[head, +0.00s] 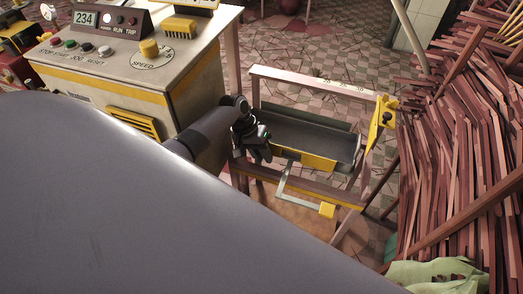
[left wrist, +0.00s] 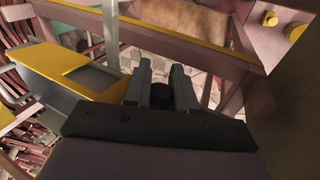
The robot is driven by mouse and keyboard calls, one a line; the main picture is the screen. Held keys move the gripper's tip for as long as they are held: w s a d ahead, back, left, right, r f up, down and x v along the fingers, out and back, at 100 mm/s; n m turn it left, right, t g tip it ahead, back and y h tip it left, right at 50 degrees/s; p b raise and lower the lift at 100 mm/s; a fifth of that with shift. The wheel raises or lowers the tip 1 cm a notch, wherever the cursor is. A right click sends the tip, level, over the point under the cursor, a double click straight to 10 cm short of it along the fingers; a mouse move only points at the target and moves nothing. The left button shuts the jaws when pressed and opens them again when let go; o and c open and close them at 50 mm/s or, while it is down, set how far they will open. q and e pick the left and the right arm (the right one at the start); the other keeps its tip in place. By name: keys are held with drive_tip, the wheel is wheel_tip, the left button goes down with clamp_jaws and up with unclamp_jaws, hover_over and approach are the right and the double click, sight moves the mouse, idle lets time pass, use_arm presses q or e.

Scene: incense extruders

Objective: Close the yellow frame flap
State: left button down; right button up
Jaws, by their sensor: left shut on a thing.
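The metal frame (head: 315,82) beside the machine has a yellow strip (head: 318,163) along the front of a dark grey tray (head: 310,137). I take this strip to be the flap, but cannot be sure. The left wrist view shows a yellow panel (left wrist: 62,52) with a dark slot, left of the fingers. My left gripper (head: 260,150) is at the left end of the tray and strip. In the left wrist view its fingers (left wrist: 163,72) stand a little apart around a dark rounded thing (left wrist: 162,96), probably a knob. What it belongs to is hidden. My right gripper is not in view.
A control box (head: 130,75) with buttons and a speed knob stands left of the frame. A yellow plate with a black knob (head: 384,115) is at the frame's right end. A bent metal bar (head: 285,185) juts out in front. Reddish sticks (head: 465,150) are piled at the right.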

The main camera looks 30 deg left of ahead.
use_arm(q)
drive_tip(key=shift+w+r+g, duration=0.1)
drive_tip(key=shift+w+g, duration=0.05)
drive_tip(key=shift+g, duration=0.35)
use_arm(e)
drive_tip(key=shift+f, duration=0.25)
use_arm(q)
drive_tip(key=c, duration=0.9)
unclamp_jaws()
drive_tip(key=shift+c, duration=0.2)
